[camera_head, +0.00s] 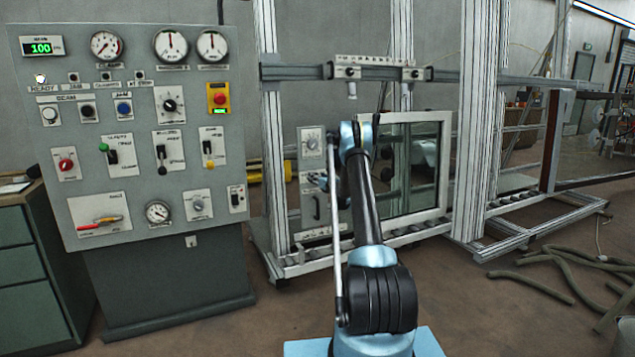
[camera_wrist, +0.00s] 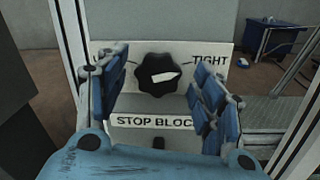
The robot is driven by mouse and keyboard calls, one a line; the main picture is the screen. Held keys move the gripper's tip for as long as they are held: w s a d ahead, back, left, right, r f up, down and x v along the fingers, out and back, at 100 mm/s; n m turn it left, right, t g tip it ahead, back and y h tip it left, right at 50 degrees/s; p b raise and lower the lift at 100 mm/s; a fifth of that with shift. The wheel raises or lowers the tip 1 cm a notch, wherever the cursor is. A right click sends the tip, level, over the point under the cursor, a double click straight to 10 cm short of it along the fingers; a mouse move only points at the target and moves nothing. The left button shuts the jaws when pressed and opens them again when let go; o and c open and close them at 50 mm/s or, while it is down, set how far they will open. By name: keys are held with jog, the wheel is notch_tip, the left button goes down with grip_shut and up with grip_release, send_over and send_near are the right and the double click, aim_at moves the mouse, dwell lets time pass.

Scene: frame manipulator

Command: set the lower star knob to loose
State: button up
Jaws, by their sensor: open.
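A black star knob (camera_wrist: 148,64) shows in the wrist view, on a white plate (camera_wrist: 140,104) lettered "STOP BLOCK". The word "TIGHT" is at the plate's upper right; the lettering at the left is hidden by a finger. The knob's white mark points right, toward the "TIGHT" side. My gripper (camera_wrist: 160,84) is open, its blue fingers to the left and right of the knob, with nothing held. I cannot tell whether either finger touches the knob. In the head view my arm hides most of this area, and I cannot make out the knob clearly.
Metal frame posts (camera_head: 400,60) and a framed window (camera_head: 445,165) stand around my arm. A grey control panel (camera_head: 140,90) stands at the left. Loose hoses (camera_head: 550,275) lie on the floor at right.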

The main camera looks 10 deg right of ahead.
jog(key=c, duration=1.1)
jog(key=shift+o, duration=0.2)
